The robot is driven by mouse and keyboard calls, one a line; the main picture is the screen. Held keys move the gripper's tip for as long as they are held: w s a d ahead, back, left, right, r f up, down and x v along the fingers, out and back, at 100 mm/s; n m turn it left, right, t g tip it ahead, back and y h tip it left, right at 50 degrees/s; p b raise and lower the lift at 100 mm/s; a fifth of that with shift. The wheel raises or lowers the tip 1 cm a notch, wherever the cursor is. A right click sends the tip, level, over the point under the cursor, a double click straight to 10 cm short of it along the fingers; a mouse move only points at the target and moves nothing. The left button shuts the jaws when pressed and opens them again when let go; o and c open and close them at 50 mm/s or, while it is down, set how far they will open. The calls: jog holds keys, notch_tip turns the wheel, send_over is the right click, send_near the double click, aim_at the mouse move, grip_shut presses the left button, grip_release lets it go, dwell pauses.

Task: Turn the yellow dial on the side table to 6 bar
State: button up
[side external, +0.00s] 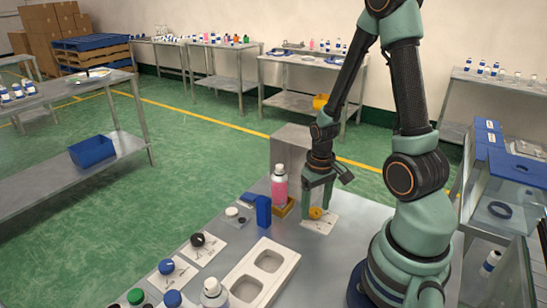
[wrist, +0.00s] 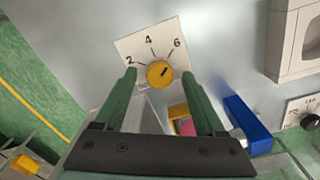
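The yellow dial (wrist: 160,73) sits on a white plate (wrist: 125,47) marked 2, 4 and 6 in the wrist view. The dial's small dark mark points up and right, roughly toward the 6; I cannot tell exactly whether it lines up. In the side view the dial (side external: 315,213) is on the table, partly hidden by a finger. My gripper (wrist: 159,73) is open, its two green fingers on either side of the dial with a visible gap at each side. In the side view my gripper (side external: 317,202) points down over the plate.
A blue block (side external: 263,211) stands nearby. A grey box (side external: 290,145) is behind. A white tray (side external: 248,262) and several knobs on plates, such as a black one (side external: 198,240), occupy the front.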

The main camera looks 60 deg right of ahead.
aim_at(315, 210)
notch_tip(315, 210, up, 12)
dwell(0.9)
jog(key=shift+r, duration=0.1)
jog(key=w+a+r+n+t, duration=0.2)
jog(key=a+r, duration=0.3)
jog(key=a, duration=0.2)
jog(key=w+a+r+n+t, duration=0.2)
jog(key=a+r+n+t, duration=0.1)
jog(key=a+r, duration=0.3)
jog(key=shift+w+a+t, duration=0.25)
jog(key=shift+a+t, duration=0.05)
jog(key=shift+a, duration=0.25)
